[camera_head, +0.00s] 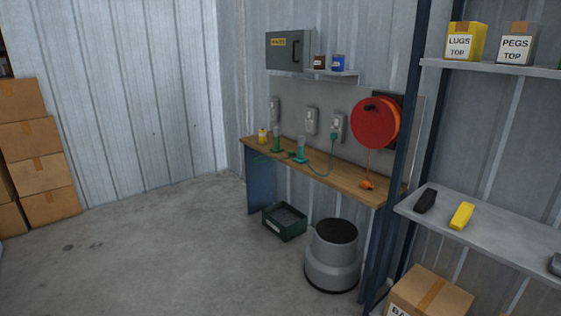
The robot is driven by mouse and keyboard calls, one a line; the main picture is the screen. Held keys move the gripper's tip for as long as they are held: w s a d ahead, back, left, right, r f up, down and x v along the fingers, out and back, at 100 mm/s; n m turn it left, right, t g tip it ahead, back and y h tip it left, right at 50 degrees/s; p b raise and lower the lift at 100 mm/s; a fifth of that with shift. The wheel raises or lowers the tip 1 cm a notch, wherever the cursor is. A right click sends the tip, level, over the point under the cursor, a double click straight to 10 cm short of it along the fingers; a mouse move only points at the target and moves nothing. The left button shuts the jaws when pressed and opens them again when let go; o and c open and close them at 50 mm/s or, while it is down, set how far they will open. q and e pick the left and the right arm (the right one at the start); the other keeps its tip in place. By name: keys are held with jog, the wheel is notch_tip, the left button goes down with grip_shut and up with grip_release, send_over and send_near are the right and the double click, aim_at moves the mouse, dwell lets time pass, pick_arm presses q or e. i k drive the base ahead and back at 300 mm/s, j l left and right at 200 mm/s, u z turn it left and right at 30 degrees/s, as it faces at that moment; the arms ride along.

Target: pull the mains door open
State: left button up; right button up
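The mains door (284,52) is the front of a grey wall box at the upper middle. It has a yellow label and a dark handle on its right side. The door looks closed. The box hangs above a small shelf and a wooden bench, some way off from me. Neither of my grippers shows in the head view.
A wooden bench (335,169) with cables stands below the box. A red reel (375,123) hangs right of it. A step stool (333,270) and a green crate (285,229) stand on the floor before the bench. Shelving (480,238) stands at right.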

aim_at(285, 50)
jog(key=i+j+u, duration=0.15)
jog(key=i+u, duration=0.2)
jog(key=i, duration=0.25)
jog(key=i+u, duration=0.35)
jog(key=i, duration=0.25)
jog(key=i+l+u, duration=0.3)
jog(key=i, duration=0.3)
jog(key=i+z, duration=0.25)
jog(key=i, duration=0.3)
jog(key=i+z, duration=0.25)
jog(key=i, duration=0.3)
jog(key=i+j+z, duration=0.25)
jog(key=i, duration=0.3)
